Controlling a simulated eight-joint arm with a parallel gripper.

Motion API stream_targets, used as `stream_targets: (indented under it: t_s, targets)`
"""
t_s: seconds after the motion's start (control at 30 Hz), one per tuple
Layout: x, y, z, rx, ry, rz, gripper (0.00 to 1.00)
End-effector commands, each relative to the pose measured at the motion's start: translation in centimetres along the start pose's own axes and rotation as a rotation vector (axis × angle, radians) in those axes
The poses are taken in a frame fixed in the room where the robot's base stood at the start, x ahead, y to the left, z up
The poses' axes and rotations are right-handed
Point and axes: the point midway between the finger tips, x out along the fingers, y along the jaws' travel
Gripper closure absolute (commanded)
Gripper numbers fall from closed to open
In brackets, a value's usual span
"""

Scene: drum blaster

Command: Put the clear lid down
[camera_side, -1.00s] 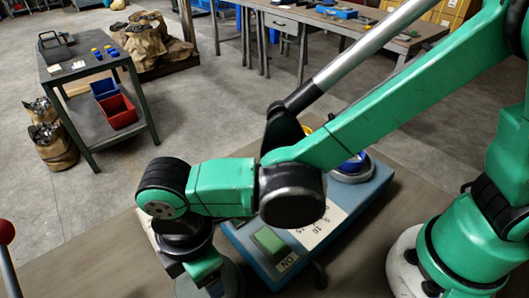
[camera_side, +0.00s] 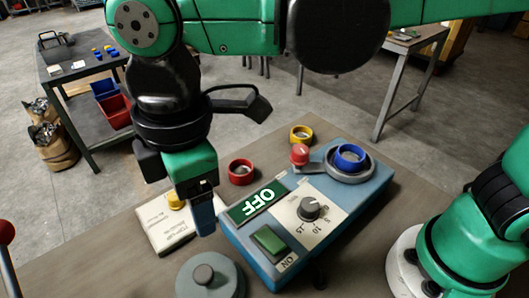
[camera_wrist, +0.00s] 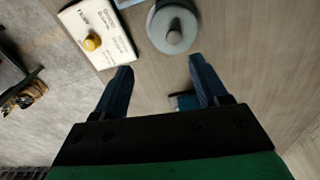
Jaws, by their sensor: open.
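A round, greyish, see-through-looking lid with a grey knob (camera_side: 205,276) lies flat on the table at the bottom of the side view. It also shows at the top of the wrist view (camera_wrist: 172,28). I cannot tell whether anything is under it. My gripper (camera_side: 203,222) is above the table, higher than the lid and apart from it. In the wrist view my gripper (camera_wrist: 160,78) has its two blue fingers wide apart, with only bare table and part of something blue showing between them.
A blue control box (camera_side: 345,225) has an OFF sign, dial, green button and a round seat holding a blue ring (camera_side: 349,157). A red ring (camera_side: 240,172) and yellow ring (camera_side: 301,135) lie behind it. A white box with a yellow knob (camera_side: 165,225) stands left.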

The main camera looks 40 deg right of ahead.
Motion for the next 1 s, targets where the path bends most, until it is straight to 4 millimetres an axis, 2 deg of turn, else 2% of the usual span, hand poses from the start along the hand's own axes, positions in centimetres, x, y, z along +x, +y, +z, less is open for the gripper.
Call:
stream_targets:
  t_s: [0.1, 0.2, 0.3, 0.4, 0.5, 0.67, 1.0]
  targets:
    - [-0.3, 3.1, 5.3, 0.303, 0.084, 0.077, 0.33]
    - [-0.1, 5.1, 10.8, 0.619, 0.181, 0.170, 0.33]
    - [0.5, 6.0, 15.9, 0.911, 0.275, 0.265, 0.33]
    - [1.2, 6.1, 19.9, 1.142, 0.355, 0.350, 0.33]
    - [1.8, 6.0, 22.4, 1.295, 0.414, 0.412, 0.33]
    - [2.1, 5.8, 23.9, 1.388, 0.452, 0.451, 0.33]
    - [2.1, 5.9, 23.8, 1.386, 0.452, 0.451, 0.33]
